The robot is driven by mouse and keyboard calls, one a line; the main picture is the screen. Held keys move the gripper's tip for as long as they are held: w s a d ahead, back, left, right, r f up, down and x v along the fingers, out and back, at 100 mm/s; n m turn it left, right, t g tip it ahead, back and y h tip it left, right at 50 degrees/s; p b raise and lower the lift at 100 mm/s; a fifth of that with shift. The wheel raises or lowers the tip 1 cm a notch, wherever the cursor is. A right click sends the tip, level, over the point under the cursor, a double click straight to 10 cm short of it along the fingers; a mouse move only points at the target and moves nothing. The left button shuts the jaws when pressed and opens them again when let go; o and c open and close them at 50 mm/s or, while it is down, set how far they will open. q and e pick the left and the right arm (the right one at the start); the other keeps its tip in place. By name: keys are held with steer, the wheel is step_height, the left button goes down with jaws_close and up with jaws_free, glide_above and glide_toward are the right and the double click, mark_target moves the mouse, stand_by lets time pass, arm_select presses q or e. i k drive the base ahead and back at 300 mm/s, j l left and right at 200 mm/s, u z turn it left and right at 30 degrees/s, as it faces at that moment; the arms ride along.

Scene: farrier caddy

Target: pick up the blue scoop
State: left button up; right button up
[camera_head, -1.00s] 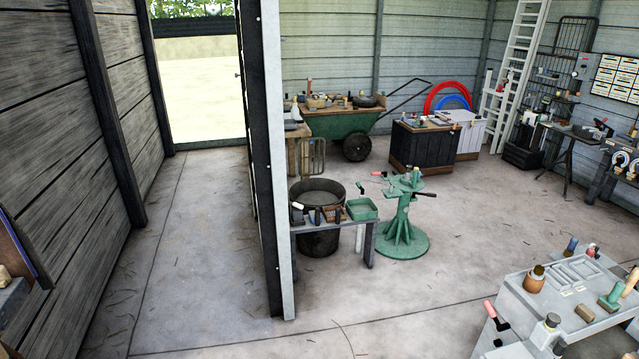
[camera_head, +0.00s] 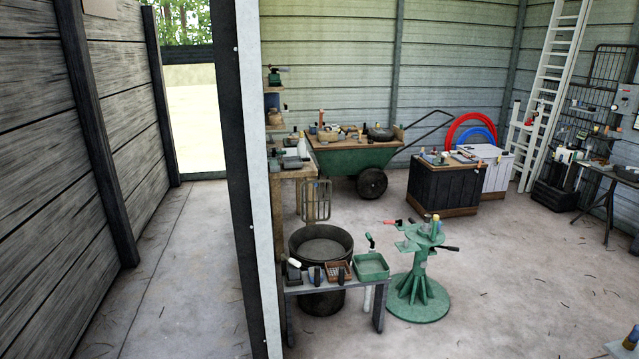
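I cannot make out a blue scoop for certain among the small tools in view. Many small items lie on the green wheelbarrow (camera_head: 352,159), on the dark chest (camera_head: 437,187) and on the low bench (camera_head: 296,287), too small to tell apart. Neither of my grippers shows in the head view.
A partition post (camera_head: 250,180) stands close in front, with an empty passage left of it. A green stand (camera_head: 418,290) and a dark tub (camera_head: 322,240) are right of the post. A white ladder (camera_head: 548,95) leans at the back.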

mark_target(316, 274)
steer(key=i+l+u, duration=0.4)
steer(key=i+l, duration=2)
steer(key=i, duration=0.15)
